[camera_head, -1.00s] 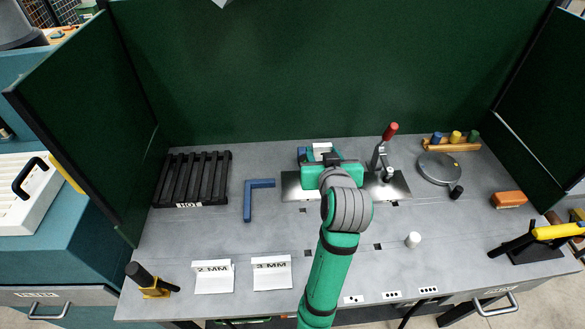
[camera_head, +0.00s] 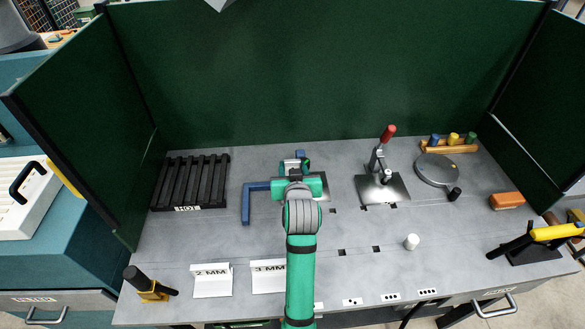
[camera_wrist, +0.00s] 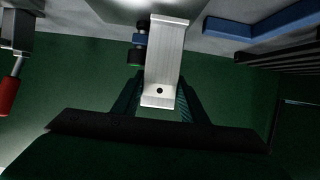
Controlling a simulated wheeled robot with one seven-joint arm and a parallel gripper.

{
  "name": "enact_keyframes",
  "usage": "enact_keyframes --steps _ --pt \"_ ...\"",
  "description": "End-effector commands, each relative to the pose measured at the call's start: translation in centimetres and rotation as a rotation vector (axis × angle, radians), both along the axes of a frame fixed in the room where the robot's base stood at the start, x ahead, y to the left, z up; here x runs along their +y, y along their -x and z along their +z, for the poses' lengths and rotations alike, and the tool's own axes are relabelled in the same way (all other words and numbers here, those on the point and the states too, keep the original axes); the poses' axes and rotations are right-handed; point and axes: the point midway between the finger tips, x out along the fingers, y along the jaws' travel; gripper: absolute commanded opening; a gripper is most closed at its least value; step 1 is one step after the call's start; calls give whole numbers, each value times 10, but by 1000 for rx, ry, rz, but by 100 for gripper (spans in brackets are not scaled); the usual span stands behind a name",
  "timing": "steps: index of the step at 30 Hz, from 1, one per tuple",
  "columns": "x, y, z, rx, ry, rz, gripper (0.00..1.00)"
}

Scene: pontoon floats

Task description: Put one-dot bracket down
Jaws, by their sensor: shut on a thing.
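The one-dot bracket is a pale metal piece (camera_wrist: 165,55) with one dark dot near its lower end. It fills the middle of the wrist view, between the fingers of my gripper (camera_wrist: 160,98). My gripper is shut on it. In the head view my gripper (camera_head: 294,170) is over the bench, just right of the blue L-shaped square (camera_head: 248,203). My arm and gripper mostly hide the bracket there. I cannot tell whether it touches the surface below.
A red-handled clamp (camera_head: 386,135) stands on another plate (camera_head: 395,190) to the right. A black slatted rack (camera_head: 190,182) is at left. "2 MM" (camera_head: 212,284) and "3 MM" (camera_head: 268,282) cards stand in front.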

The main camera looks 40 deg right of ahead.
Motion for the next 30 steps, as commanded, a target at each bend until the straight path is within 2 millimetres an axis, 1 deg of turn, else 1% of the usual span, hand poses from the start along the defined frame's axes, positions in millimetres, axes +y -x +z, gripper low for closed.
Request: enact_keyframes --steps 8,25,26,27,28,30 --pt "0 0 -1 -1 1 0 12" --pt "0 0 -13 -2 1 0 12" --pt "0 0 -13 0 0 0 44" --pt "0 0 -13 0 0 0 53" --pt "0 0 -13 0 0 0 58" --pt "0 0 -13 0 0 0 58"
